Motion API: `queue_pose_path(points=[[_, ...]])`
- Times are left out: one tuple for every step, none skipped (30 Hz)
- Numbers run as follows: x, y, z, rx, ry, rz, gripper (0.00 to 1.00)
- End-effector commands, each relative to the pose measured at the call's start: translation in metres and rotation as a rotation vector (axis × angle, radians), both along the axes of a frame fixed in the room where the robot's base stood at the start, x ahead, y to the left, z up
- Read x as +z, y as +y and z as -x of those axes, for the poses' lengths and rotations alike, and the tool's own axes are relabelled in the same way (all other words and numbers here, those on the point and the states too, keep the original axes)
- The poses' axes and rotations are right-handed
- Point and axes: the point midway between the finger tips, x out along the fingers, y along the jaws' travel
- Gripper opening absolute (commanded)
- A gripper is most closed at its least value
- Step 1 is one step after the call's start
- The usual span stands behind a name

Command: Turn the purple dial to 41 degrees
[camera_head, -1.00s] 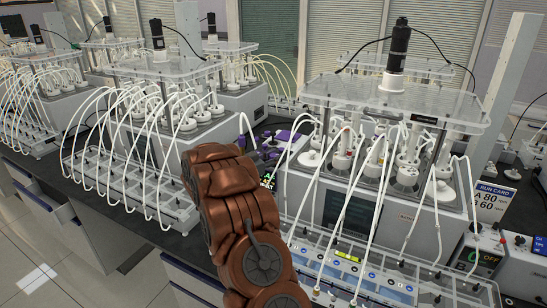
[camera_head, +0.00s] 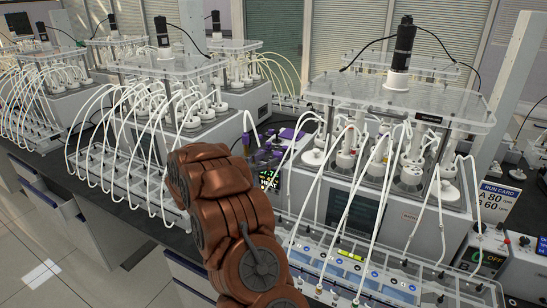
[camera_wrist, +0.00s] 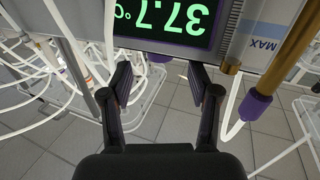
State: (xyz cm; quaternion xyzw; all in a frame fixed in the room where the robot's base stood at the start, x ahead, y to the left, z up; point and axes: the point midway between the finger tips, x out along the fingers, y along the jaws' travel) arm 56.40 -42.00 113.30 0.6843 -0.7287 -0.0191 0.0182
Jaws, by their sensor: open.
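My gripper (camera_wrist: 160,84) is open, with nothing between its fingers in the wrist view. Just beyond the fingertips is a dark display (camera_wrist: 170,22) with green digits reading 37.7 °C, upside down in this view. A purple collar (camera_wrist: 256,105) sits on a brass rod at the right, apart from the fingers; I cannot tell whether it is the dial. In the head view purple parts (camera_head: 290,134) show beyond my arm, and the display (camera_head: 268,178) is partly hidden by it. My fingers are hidden in the head view.
A reactor rig (camera_head: 385,190) with white tubes stands right of my arm. Another rig with a tube rack (camera_head: 130,195) is at the left. A control box (camera_head: 487,255) and a run card (camera_head: 497,203) are at the far right. White tubes surround the display in the wrist view.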

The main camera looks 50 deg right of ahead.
Motion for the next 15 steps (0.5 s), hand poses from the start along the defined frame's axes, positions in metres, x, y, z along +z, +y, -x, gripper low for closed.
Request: queue_pose_path(points=[[0.0, 0.009, -0.002, 0.004, 0.0, -0.002, 0.61], [0.0, 0.014, -0.003, 0.005, -0.001, -0.002, 0.61], [0.0, 0.02, -0.003, 0.005, -0.001, -0.002, 0.61], [0.0, 0.025, -0.003, 0.006, -0.001, -0.002, 0.61], [0.0, 0.03, -0.004, 0.006, -0.001, -0.001, 0.61], [0.0, 0.035, -0.003, 0.005, 0.0, -0.001, 0.61], [0.0, 0.039, -0.003, 0.004, 0.0, -0.001, 0.61], [0.0, 0.042, -0.003, 0.003, 0.0, -0.001, 0.61], [0.0, 0.046, -0.003, 0.002, 0.0, -0.001, 0.61], [0.0, 0.049, -0.003, 0.002, 0.0, -0.001, 0.61], [0.0, 0.052, -0.003, 0.002, 0.0, -0.001, 0.61], [0.0, 0.055, -0.003, 0.002, 0.001, -0.001, 0.61], [0.0, 0.057, -0.003, 0.001, 0.001, -0.001, 0.61], [0.0, 0.059, -0.003, 0.002, 0.001, -0.001, 0.61], [0.0, 0.06, -0.004, 0.002, 0.001, -0.001, 0.61]])
